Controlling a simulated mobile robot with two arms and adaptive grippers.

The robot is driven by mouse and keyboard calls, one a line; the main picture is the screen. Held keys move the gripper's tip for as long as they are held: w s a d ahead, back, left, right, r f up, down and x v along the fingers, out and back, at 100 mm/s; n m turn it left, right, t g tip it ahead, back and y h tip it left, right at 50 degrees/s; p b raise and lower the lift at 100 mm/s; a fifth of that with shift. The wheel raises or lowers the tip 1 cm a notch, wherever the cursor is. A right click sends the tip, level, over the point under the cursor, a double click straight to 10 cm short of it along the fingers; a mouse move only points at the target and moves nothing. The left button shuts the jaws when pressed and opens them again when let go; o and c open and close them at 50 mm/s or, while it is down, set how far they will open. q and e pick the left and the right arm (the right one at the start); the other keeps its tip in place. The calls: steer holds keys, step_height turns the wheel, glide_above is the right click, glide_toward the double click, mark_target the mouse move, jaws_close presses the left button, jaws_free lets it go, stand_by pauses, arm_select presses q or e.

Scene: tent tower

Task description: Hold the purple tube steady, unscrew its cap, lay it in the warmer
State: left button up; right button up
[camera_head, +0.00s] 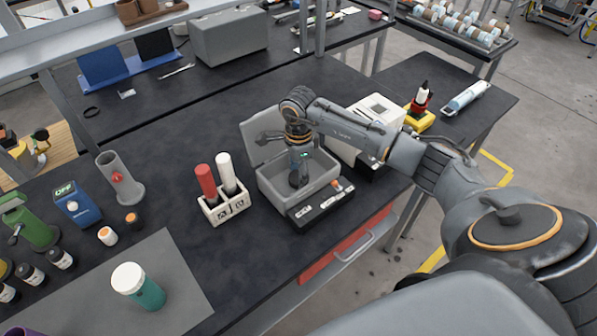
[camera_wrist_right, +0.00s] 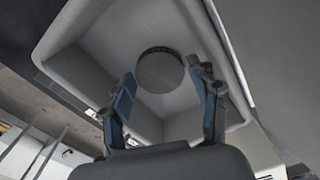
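The warmer appears to be the grey box (camera_head: 270,184) with its lid (camera_head: 262,135) raised, at the middle of the bench. My right gripper (camera_head: 299,180) points down into it. In the right wrist view my right gripper (camera_wrist_right: 165,88) is open, its two blue-padded fingers apart with nothing seen between them. Beyond them, inside the box, is a dark round disc (camera_wrist_right: 160,70); whether it is a loose cap or part of the floor I cannot tell. A purple thing (camera_head: 20,331), cut off by the lower left edge, may be the purple tube. My left gripper is out of view.
A white rack (camera_head: 225,209) with a red and a white tube stands left of the box. A teal jar (camera_head: 148,293) with a white lid stands on a grey mat (camera_head: 190,285). Small bottles and a grey cylinder (camera_head: 119,180) are at left. Bench between rack and mat is clear.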

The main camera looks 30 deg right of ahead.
steer(key=shift+r, duration=0.45)
step_height(320, 180, up, 11)
steer(key=b, duration=0.3)
steer(key=shift+r, duration=0.2)
steer(key=shift+s, duration=0.1)
